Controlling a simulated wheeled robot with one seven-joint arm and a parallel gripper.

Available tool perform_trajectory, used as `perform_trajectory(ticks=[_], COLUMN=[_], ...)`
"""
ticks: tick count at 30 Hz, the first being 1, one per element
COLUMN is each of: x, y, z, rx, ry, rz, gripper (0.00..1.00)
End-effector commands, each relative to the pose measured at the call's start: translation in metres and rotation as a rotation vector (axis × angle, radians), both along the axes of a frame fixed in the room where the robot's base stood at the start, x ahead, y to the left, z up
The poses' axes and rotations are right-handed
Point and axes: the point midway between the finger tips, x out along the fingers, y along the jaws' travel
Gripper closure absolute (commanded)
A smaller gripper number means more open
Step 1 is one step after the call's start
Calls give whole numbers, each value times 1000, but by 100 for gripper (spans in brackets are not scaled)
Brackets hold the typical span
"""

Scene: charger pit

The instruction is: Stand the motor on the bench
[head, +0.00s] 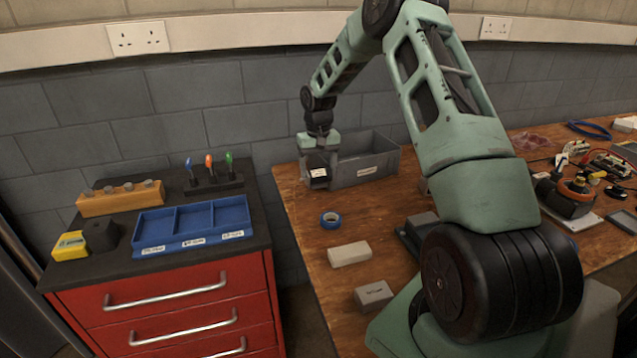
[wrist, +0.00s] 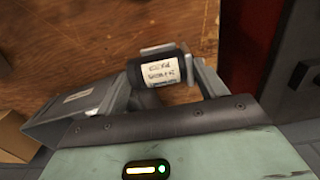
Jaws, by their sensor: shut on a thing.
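The motor is a short dark cylinder with a white label, seen in the wrist view (wrist: 160,70) between the fingers of my gripper (wrist: 163,84). My gripper is shut on it. In the head view the motor (head: 319,174) hangs below my gripper (head: 318,166) at the bench's far left corner, beside the grey bin. Whether its underside touches the wood cannot be told. The wooden bench (head: 300,215) spreads below and to the right. The label's writing appears upside down in the wrist view.
A grey bin (head: 368,168) stands just right of the motor. A red drawer cabinet (head: 190,300) with a blue tray (head: 193,222) stands left, across a gap.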

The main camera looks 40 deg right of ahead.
Motion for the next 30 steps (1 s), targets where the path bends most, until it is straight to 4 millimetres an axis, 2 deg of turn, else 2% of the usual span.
perform_trajectory(ticks=[7,15,26,27,28,30], x=[0,0,0,0,0,0], y=[0,0,0,0,0,0], z=[-16,-52,-56,-56,-56,-56], rx=[0,0,0,0,0,0], ry=[-1,-1,-1,0,0,0], rz=[0,1,0,0,0,0], gripper=[64,64,64,18,10,8])
